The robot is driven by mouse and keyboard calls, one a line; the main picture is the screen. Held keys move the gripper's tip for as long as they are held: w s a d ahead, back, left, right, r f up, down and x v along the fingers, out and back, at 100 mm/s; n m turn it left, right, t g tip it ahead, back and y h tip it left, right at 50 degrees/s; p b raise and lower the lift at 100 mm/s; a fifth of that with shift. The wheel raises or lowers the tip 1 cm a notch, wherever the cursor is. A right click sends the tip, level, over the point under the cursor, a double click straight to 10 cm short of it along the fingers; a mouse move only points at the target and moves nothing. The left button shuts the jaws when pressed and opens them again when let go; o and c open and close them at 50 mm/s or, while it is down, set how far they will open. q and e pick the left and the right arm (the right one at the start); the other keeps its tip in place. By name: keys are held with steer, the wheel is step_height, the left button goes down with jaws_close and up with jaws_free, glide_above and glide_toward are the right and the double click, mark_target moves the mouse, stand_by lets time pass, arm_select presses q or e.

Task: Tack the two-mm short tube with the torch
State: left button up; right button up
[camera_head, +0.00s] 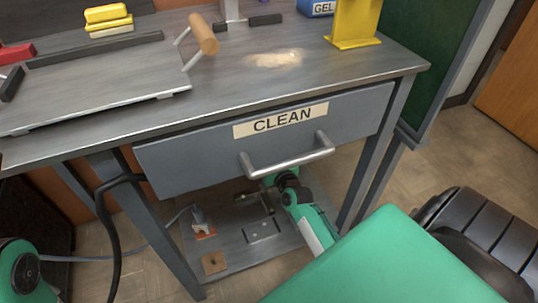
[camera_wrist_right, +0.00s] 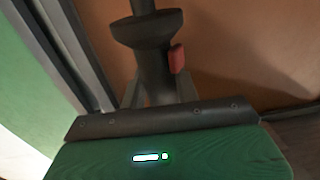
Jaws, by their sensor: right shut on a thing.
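A dark torch (camera_wrist_right: 150,38) with a red trigger (camera_wrist_right: 177,58) stands upright between the fingers of my right gripper (camera_wrist_right: 160,92) in the right wrist view. The gripper is shut on its body. In the head view my right arm reaches low under the drawer front, and its gripper end (camera_head: 268,200) is small and partly hidden behind the drawer handle. I cannot pick out the torch there. I cannot identify the two-mm short tube in either view. My left gripper is not in view.
A grey workbench (camera_head: 225,85) has a drawer (camera_head: 190,160) labelled CLEAN with a metal handle (camera_head: 290,160). The lower shelf (camera_head: 245,255) holds a small orange-based item (camera_head: 203,226) and a brown plate (camera_head: 215,262). A yellow stand (camera_head: 354,25) and a wooden-handled tool (camera_head: 203,35) are on top. A black cable (camera_head: 108,225) hangs at left.

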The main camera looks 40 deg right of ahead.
steer(key=shift+p, duration=0.3)
steer(key=shift+f, duration=0.3)
stand_by(1.1)
steer(key=shift+f, duration=0.15)
stand_by(1.4)
